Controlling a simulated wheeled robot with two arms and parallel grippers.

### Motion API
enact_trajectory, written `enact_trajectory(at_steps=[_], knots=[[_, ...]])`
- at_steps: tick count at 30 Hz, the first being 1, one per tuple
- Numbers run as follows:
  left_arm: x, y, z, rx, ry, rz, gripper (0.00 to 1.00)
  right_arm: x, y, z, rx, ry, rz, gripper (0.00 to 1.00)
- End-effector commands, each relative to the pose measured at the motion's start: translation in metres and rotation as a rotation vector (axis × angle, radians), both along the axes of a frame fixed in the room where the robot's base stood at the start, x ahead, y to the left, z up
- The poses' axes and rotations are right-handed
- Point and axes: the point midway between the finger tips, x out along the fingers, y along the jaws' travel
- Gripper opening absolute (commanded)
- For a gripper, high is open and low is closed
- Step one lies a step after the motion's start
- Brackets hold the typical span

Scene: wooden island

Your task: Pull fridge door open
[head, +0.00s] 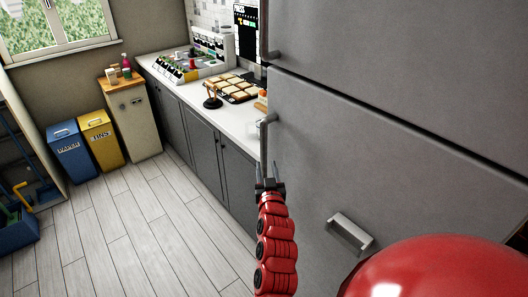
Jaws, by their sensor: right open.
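The grey fridge (400,160) fills the right side of the head view, with an upper door (400,60) and a lower door (370,140) split by a dark slanting seam. A dark vertical handle (263,30) is at the left edge of the upper door. Another handle (266,122) is at the left edge of the lower door, near its top. Both doors look shut. My left gripper is out of view.
A grey counter (205,140) with trays of food runs along the wall left of the fridge. A small cabinet (133,120), a yellow bin (100,138) and a blue bin (70,150) stand further back. The wooden floor (140,225) is clear. A grey bracket-like piece (350,232) shows low on the right.

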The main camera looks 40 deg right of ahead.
Motion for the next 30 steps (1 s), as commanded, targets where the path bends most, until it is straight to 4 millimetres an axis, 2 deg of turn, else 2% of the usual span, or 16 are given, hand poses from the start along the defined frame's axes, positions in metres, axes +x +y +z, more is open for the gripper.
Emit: enact_trajectory(at_steps=[6,13,18,27,28,30], knots=[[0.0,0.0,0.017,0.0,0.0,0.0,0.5,0.033,-0.019,0.003,0.0,0.001,0.0,0.42],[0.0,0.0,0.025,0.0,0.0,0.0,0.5,0.056,-0.031,0.002,0.0,0.001,0.001,0.42],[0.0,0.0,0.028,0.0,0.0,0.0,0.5,0.063,-0.035,0.0,0.0,0.001,0.001,0.42],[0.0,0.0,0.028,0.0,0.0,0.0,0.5,0.065,-0.036,0.0,0.0,0.0,0.001,0.42],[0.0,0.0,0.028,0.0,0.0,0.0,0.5,0.065,-0.036,0.0,0.0,0.0,0.001,0.4],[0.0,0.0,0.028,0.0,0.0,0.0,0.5,0.065,-0.036,0.0,0.0,0.0,0.001,0.28]])
